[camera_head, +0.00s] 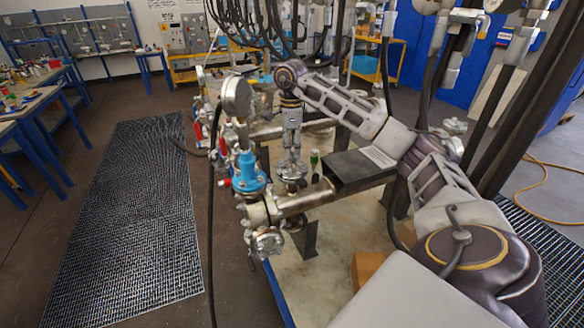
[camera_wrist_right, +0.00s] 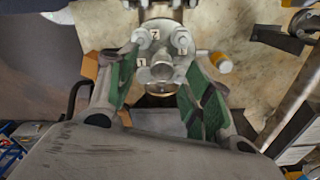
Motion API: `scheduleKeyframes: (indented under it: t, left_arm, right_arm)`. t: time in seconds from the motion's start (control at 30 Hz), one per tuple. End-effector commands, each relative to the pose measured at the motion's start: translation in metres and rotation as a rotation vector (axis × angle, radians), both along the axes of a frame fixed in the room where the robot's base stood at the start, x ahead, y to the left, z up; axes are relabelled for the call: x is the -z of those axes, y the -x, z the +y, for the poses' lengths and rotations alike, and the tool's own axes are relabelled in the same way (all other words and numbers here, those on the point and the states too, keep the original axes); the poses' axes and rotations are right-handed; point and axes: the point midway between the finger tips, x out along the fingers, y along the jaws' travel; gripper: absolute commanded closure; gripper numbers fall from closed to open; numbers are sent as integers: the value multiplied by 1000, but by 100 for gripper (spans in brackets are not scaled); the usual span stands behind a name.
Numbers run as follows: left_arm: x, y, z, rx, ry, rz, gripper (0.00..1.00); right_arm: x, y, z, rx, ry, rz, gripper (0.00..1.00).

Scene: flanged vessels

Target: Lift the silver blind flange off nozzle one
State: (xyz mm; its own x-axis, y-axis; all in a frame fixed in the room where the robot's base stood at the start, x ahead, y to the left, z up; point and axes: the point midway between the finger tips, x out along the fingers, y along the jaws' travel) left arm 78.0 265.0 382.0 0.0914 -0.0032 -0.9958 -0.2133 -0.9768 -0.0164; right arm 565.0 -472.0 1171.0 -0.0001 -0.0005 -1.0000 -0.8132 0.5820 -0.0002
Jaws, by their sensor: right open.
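The silver blind flange (camera_head: 291,173) sits on an upright nozzle in the middle of the head view. In the right wrist view the flange (camera_wrist_right: 160,40) is a round grey plate with bolts, small pale number tags and a rounded central knob. My right gripper (camera_head: 291,152) points straight down just above the flange. In the right wrist view its green-padded fingers (camera_wrist_right: 160,70) are spread on both sides of the knob, with gaps showing. It holds nothing. The nozzle beneath is mostly hidden. My left gripper is not in view.
A blue valve (camera_head: 248,172) and a round gauge (camera_head: 236,96) stand left of the gripper on the silver piping. A dark flat plate (camera_head: 355,168) lies further right. Floor grating (camera_head: 125,225) at left is clear.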

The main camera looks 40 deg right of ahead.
Motion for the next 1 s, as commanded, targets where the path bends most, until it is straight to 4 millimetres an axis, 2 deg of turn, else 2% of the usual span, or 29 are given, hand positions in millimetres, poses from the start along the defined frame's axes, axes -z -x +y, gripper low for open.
scheduleKeyframes:
  t: [0.4,0.93,1.0]
  left_arm:
    - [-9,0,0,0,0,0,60]
    - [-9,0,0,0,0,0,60]
    - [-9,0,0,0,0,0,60]
  right_arm:
    - [33,-1,-5,0,0,0,49]
    - [36,-1,-5,-1,0,0,49]
    - [36,-1,-5,-1,0,0,57]
